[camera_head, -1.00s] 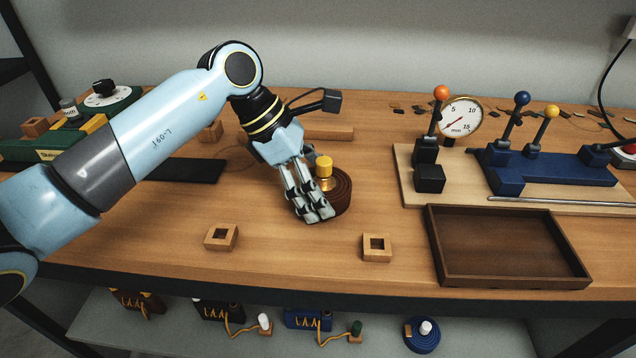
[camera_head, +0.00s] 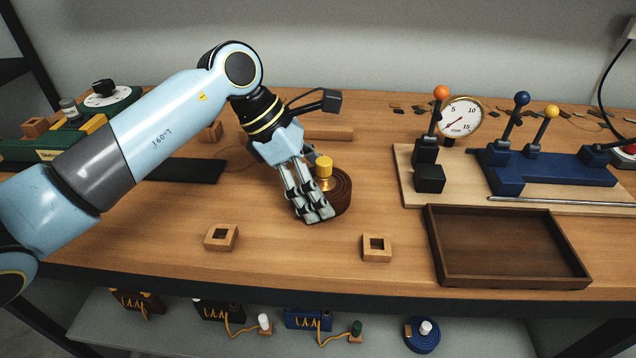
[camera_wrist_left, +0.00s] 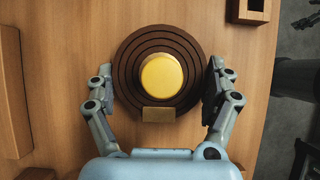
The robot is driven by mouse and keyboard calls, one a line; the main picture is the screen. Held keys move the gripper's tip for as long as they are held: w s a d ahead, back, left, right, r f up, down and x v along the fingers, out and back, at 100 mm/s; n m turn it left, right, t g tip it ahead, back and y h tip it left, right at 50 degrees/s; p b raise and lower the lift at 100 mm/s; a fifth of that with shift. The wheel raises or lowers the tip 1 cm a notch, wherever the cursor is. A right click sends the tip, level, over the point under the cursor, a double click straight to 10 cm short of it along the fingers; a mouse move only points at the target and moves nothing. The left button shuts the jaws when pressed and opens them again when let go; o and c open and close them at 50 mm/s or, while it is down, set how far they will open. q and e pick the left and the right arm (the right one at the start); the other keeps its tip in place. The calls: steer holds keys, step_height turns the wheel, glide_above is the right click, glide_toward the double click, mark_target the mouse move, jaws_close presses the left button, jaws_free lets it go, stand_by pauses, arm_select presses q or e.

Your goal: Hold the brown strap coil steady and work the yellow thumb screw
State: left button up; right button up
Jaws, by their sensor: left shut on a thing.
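The brown strap coil (camera_head: 341,198) lies on the wooden bench, and its dark rings show from above in the left wrist view (camera_wrist_left: 160,40). The yellow thumb screw (camera_head: 324,166) stands upright at the coil's middle on a brass-coloured stem. Its round top shows in the left wrist view (camera_wrist_left: 162,76). My left gripper (camera_head: 318,214) is shut on the coil, with one finger on each side of it in the left wrist view (camera_wrist_left: 161,84). The fingers hide part of the coil in the head view. My right gripper is not in view.
Two small square wooden blocks with holes (camera_head: 221,237) (camera_head: 376,248) lie nearer the front edge. An empty dark tray (camera_head: 500,282) is at the right. Behind it are levers on a blue base (camera_head: 560,170) and a dial gauge (camera_head: 461,115).

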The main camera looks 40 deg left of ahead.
arm_select(q)
steer(key=shift+f+b, duration=0.15)
steer(key=shift+b, duration=0.2)
steer(key=shift+c, duration=0.2)
stand_by(1.0)
steer(key=o, duration=1.5)
steer(key=shift+s+a+r, duration=0.1)
steer(key=shift+a+r, duration=0.1)
steer(key=shift+r, duration=0.2)
steer(key=v, duration=1.1)
steer(key=shift+s+a, duration=0.1)
